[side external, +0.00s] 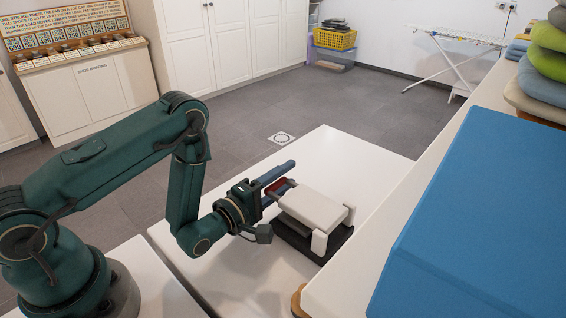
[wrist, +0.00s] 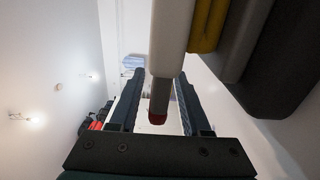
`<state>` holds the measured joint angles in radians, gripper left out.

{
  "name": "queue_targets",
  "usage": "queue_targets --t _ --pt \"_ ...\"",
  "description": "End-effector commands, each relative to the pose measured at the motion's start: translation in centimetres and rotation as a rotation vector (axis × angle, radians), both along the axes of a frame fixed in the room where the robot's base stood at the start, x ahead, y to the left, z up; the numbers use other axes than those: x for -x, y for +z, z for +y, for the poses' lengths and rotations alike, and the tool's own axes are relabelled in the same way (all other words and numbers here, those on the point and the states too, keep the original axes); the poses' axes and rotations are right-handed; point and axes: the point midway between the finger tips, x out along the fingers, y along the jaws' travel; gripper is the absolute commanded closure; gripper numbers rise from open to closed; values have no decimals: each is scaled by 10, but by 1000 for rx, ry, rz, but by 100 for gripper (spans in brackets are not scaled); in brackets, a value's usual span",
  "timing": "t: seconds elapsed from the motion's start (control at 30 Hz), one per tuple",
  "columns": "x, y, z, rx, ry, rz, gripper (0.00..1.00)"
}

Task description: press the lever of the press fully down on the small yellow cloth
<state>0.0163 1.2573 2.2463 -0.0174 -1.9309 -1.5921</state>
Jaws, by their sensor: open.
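The press (side external: 312,207) stands on the white table, with a pale upper plate above a dark base (side external: 329,248). Its pale lever (wrist: 172,45) comes down from the top in the wrist view and ends in a red tip (wrist: 158,118). My gripper (side external: 282,178) is open at the press's left end, with its two blue-grey fingers on either side of the lever's red end. In the wrist view the fingers straddle the lever; contact is not clear. The yellow cloth (wrist: 208,25) shows between the pale lever side and a second pale plate (wrist: 245,40). The side view hides the cloth.
The white table (side external: 340,150) is bare behind the press. A white counter with a large blue block (side external: 480,190) and stacked cushions (side external: 546,65) borders the press on the right. An ironing board (side external: 455,50) and a yellow basket (side external: 334,39) stand far back.

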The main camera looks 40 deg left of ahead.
Motion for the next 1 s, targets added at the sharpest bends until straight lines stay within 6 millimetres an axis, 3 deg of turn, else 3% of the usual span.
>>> queue_targets --t 0.17,0.43,1.0 --pt "-1 9 0 0 0 -4 52" --pt "0 44 0 0 0 -5 52" --pt "32 87 73 -1 8 -4 52"
